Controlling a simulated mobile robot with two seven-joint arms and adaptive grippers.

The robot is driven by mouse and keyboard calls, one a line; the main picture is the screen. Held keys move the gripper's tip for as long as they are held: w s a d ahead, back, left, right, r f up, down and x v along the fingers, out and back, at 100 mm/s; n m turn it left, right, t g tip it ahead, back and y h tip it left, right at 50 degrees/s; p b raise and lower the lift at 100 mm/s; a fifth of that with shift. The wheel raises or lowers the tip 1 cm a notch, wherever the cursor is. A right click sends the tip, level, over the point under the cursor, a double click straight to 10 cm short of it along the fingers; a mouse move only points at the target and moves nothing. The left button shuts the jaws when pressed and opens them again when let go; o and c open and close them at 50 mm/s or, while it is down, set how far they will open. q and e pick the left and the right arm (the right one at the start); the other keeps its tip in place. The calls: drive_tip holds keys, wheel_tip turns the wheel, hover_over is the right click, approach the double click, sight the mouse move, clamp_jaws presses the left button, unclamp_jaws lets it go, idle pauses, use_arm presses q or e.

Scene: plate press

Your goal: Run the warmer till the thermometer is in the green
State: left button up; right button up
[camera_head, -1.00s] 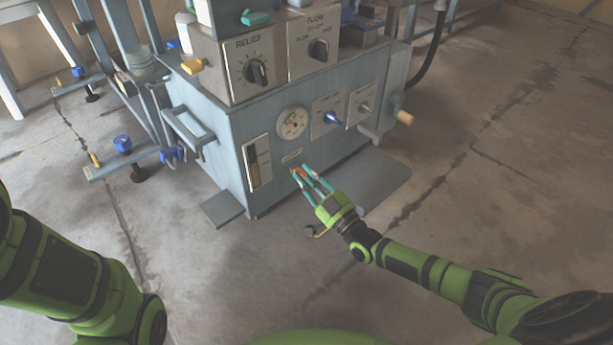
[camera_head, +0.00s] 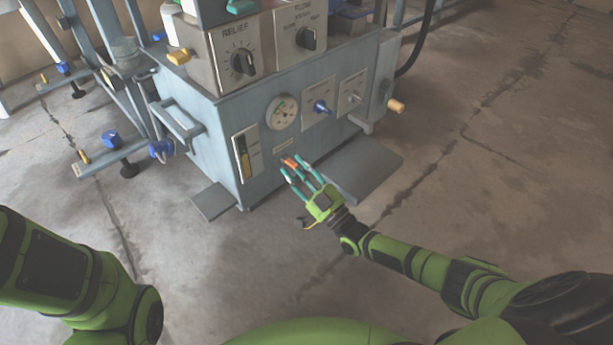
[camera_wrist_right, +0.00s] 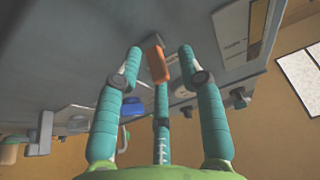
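The press's blue-grey cabinet (camera_head: 215,120) has a vertical gauge (camera_head: 247,152) with a dark and yellow column, and a round white dial (camera_head: 282,112). I cannot tell the marks or readings on either, or which is the thermometer. A small orange part (camera_head: 290,162) sits low on the cabinet front, below the dial; it also shows in the right wrist view (camera_wrist_right: 157,60). My right gripper (camera_head: 295,168) has its three teal fingers spread around this part, with gaps visible in the right wrist view (camera_wrist_right: 160,62). My left gripper is outside the view.
Above are the RELIEF knob (camera_head: 243,62) and FLOW knob (camera_head: 307,38). A blue knob (camera_head: 321,107) and a grey knob (camera_head: 353,97) are right of the dial. A wooden-tipped handle (camera_head: 396,105) juts out at the right. A grey plate (camera_head: 362,168) lies beside the cabinet's base.

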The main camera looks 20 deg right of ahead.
drive_tip(key=s+d, duration=0.2)
drive_tip(key=s, duration=0.5)
drive_tip(key=s+d+f, duration=0.1)
drive_tip(key=s+d, duration=0.2)
drive_tip(key=s, duration=0.3)
drive_tip(key=shift+s, duration=0.4)
